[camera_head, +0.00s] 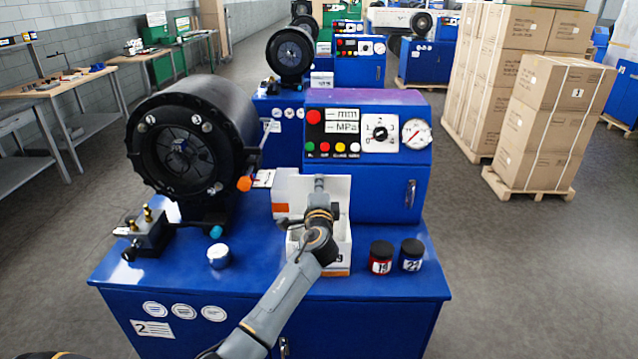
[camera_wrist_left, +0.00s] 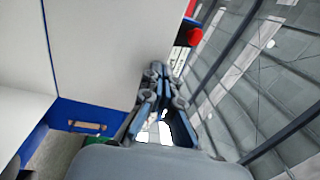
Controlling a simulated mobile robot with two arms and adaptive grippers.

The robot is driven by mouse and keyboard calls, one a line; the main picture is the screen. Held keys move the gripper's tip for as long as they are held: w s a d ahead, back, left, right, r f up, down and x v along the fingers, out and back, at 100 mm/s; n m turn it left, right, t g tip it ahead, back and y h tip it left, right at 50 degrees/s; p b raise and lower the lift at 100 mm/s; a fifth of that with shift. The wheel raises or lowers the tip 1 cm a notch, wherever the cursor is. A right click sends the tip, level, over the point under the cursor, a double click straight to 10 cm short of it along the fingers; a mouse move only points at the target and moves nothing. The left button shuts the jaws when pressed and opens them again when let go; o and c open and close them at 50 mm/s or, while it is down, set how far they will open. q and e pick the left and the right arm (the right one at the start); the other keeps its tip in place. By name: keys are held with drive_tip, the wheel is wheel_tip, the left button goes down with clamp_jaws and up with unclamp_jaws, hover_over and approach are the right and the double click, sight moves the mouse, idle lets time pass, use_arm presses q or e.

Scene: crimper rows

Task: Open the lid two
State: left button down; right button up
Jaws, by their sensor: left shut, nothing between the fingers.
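A white box (camera_head: 341,236) with an orange mark low on its front stands on the blue machine's top. A white panel, which looks like its lid (camera_head: 342,190), stands upright at the back of the box. My left gripper (camera_head: 319,181) reaches up in front of this panel, shut and empty. Whether it touches the panel cannot be told. In the left wrist view the shut fingers (camera_wrist_left: 158,80) are beside a large white surface (camera_wrist_left: 95,45). My arm hides part of the box. My right gripper is not in view.
The control block (camera_head: 385,185) with buttons and a gauge stands behind and right. The black crimper head (camera_head: 182,150) is at left. Stacked cartons (camera_head: 548,115) are on the right.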

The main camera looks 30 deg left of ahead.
use_arm(q)
drive_tip(key=b+x, duration=0.3)
drive_tip(key=x, duration=0.1)
drive_tip(key=shift+w+a+r, duration=0.1)
drive_tip(key=shift+w+a, duration=0.1)
drive_tip(key=shift+w, duration=0.1)
drive_tip(key=shift+s+r, duration=0.1)
